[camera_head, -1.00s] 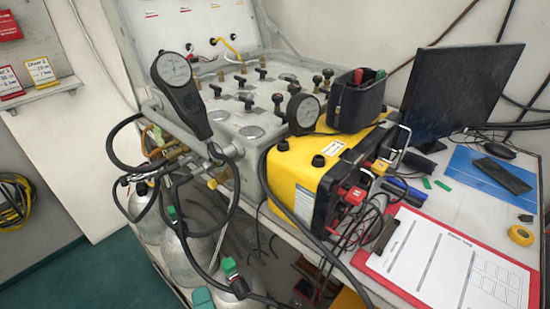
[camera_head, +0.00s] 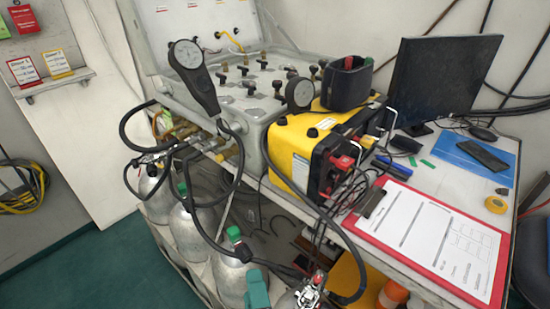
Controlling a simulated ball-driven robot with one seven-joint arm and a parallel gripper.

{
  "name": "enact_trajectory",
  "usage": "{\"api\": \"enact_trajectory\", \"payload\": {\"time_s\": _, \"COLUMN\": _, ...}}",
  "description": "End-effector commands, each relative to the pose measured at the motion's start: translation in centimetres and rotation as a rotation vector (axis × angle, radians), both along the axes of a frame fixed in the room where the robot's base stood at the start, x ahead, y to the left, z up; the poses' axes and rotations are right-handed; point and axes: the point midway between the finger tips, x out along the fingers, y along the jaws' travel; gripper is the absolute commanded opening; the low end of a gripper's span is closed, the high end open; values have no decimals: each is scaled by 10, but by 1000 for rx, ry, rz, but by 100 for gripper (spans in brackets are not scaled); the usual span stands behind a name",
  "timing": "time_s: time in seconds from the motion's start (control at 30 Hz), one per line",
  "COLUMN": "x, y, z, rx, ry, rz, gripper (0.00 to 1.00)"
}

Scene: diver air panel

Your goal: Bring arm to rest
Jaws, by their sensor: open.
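My arm and gripper do not show in this view. The grey air panel (camera_head: 243,112) with several black knobs stands open on the bench, its lid tilted up behind. A round gauge on a dark grey handle (camera_head: 197,78) stands at its left front corner. A yellow and black case (camera_head: 290,150) sits in front of the panel, with red clips and dark cables on its right end. Several silver gas cylinders (camera_head: 190,235) stand low in front of the bench, with hoses above them.
A black monitor (camera_head: 443,80), red clipboard (camera_head: 430,238) and yellow tape roll (camera_head: 496,204) take up the bench's right side. Black hoses (camera_head: 235,180) hang over the front edge. Green floor (camera_head: 100,265) is clear at lower left. An orange and white object (camera_head: 392,294) shows below the bench.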

Motion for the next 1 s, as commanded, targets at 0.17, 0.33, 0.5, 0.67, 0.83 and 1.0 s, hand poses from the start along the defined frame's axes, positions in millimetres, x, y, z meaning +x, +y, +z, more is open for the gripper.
{"api": "enact_trajectory", "payload": {"time_s": 0.17, "x": 15, "y": -54, "z": -14, "rx": 80, "ry": 108, "rz": -156, "gripper": 59}}
{"api": "enact_trajectory", "payload": {"time_s": 0.33, "x": 20, "y": -131, "z": -40, "rx": 208, "ry": 274, "rz": -382, "gripper": 59}}
{"api": "enact_trajectory", "payload": {"time_s": 0.5, "x": -11, "y": -233, "z": -86, "rx": 424, "ry": 542, "rz": -724, "gripper": 59}}
{"api": "enact_trajectory", "payload": {"time_s": 0.67, "x": -82, "y": -298, "z": -129, "rx": 673, "ry": 847, "rz": -1045, "gripper": 59}}
{"api": "enact_trajectory", "payload": {"time_s": 0.83, "x": -150, "y": -313, "z": -148, "rx": 869, "ry": 1114, "rz": -1242, "gripper": 59}}
{"api": "enact_trajectory", "payload": {"time_s": 1.0, "x": -179, "y": -310, "z": -151, "rx": 948, "ry": 1240, "rz": -1304, "gripper": 59}}
